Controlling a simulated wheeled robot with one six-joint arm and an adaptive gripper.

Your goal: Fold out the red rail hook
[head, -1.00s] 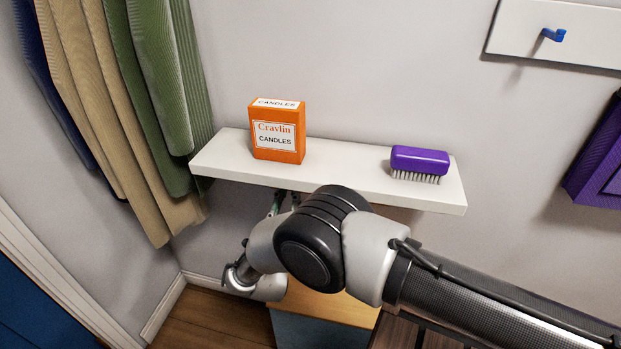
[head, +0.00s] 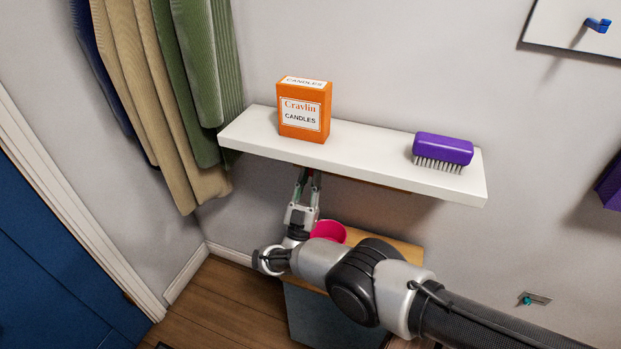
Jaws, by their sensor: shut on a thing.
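My gripper (head: 308,183) points up beneath the left part of the white shelf (head: 370,168). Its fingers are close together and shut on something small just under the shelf. A small trace of red shows between the fingers, which fits the red rail hook; the fingers and the shelf hide most of it, so its angle cannot be told. A thin strip of wood (head: 395,187) shows under the shelf's front edge, to the right of the gripper.
An orange candle box (head: 304,110) and a purple brush (head: 443,149) stand on the shelf. Clothes (head: 180,100) hang at left. Below are a pink cup (head: 328,231) and a wood-topped cabinet (head: 408,253). A blue hook (head: 598,25) and a teal one (head: 527,299) are at right.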

